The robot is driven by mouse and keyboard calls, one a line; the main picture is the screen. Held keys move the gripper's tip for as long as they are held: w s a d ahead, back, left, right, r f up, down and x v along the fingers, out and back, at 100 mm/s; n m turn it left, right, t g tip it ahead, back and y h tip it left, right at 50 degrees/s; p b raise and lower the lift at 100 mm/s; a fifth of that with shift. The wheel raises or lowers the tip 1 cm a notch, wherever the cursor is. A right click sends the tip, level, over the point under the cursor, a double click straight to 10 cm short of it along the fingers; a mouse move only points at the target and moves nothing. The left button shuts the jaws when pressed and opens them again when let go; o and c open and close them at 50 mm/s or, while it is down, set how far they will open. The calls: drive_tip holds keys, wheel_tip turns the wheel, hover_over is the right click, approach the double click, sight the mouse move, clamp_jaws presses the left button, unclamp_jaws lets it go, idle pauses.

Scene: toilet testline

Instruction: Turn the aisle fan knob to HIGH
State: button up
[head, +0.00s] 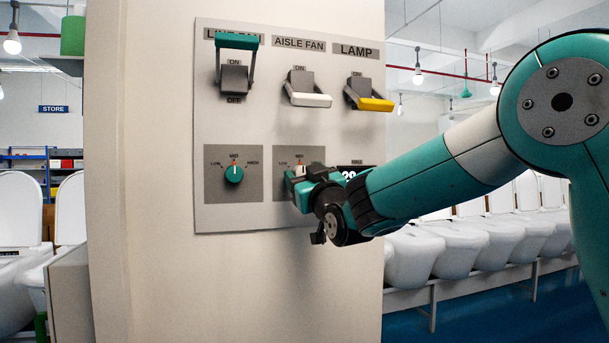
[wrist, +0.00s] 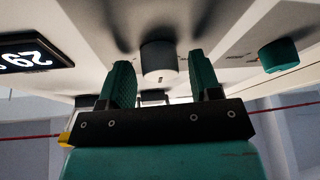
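The aisle fan knob (head: 300,170) is white and sits on a grey plate low on the panel, in the column under the AISLE FAN label. It is mostly hidden behind my gripper (head: 304,181) in the head view. In the wrist view the white knob (wrist: 159,61) stands between the two green fingers of my gripper (wrist: 162,78). The fingers are open, with a visible gap on each side of the knob. The knob's pointer setting cannot be made out, and its HIGH mark is hidden by my gripper.
A green knob (head: 234,175) pointing to MID is left of the white one. Above are a raised green lever (head: 236,42) and lowered white (head: 310,100) and yellow (head: 376,104) levers. A black display (head: 350,172) is close on the right, partly behind my arm.

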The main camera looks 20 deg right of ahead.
drive_tip(key=c, duration=0.8)
drive_tip(key=shift+o, duration=0.3)
drive_tip(key=shift+f+m+b, duration=0.2)
drive_tip(key=shift+m+b, duration=0.1)
drive_tip(key=shift+b, duration=0.35)
drive_tip(key=m+h+b, duration=0.2)
drive_tip(key=m+b, duration=0.1)
drive_tip(key=b, duration=0.2)
drive_tip(key=m+h+b, duration=0.2)
drive_tip(key=m+b, duration=0.2)
drive_tip(key=b, duration=0.1)
drive_tip(key=m+h+b, duration=0.2)
drive_tip(key=m+b, duration=0.1)
drive_tip(key=b, duration=0.2)
drive_tip(key=shift+a+f, duration=0.2)
drive_tip(key=shift+r+m+g+h+b, duration=0.2)
drive_tip(key=shift+m+h+b, duration=0.3)
drive_tip(key=shift+m, duration=0.65)
drive_tip(key=shift+r+m+g+h+b, duration=0.1)
drive_tip(key=shift+m+g+h+b, duration=0.3)
drive_tip(key=shift+m, duration=0.7)
drive_tip(key=shift+r+m+g+h+b, duration=0.1)
drive_tip(key=shift+m+h+b, duration=0.5)
drive_tip(key=shift+m, duration=0.55)
